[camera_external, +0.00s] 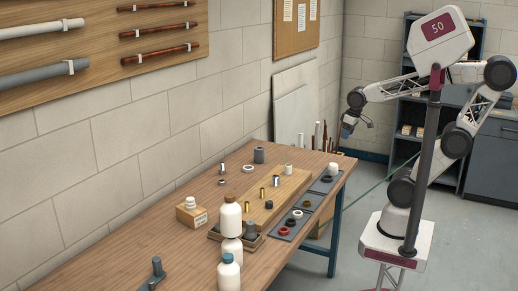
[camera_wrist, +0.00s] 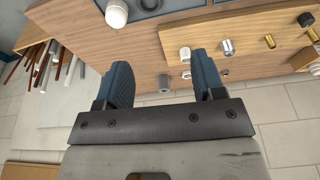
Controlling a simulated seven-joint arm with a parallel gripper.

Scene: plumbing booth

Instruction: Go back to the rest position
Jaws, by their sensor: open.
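My gripper (camera_external: 356,125) hangs in the air near the far right end of the workbench (camera_external: 140,225) in the external view. It also shows in the wrist view (camera_wrist: 162,72), with its two blue fingers spread apart. Nothing is held between them. A grey cylinder (camera_wrist: 164,83) appears in the gap between the fingers, but it stands on the bench well beyond them. My arm is bent and raised clear of the bench.
A wooden board (camera_external: 285,187) with several metal fittings sits on the bench. Grey trays (camera_external: 322,187) with rings lie along its right side. White bottles (camera_external: 229,270) stand at the front. Pipes (camera_wrist: 55,62) lean by the wall near the bench's end.

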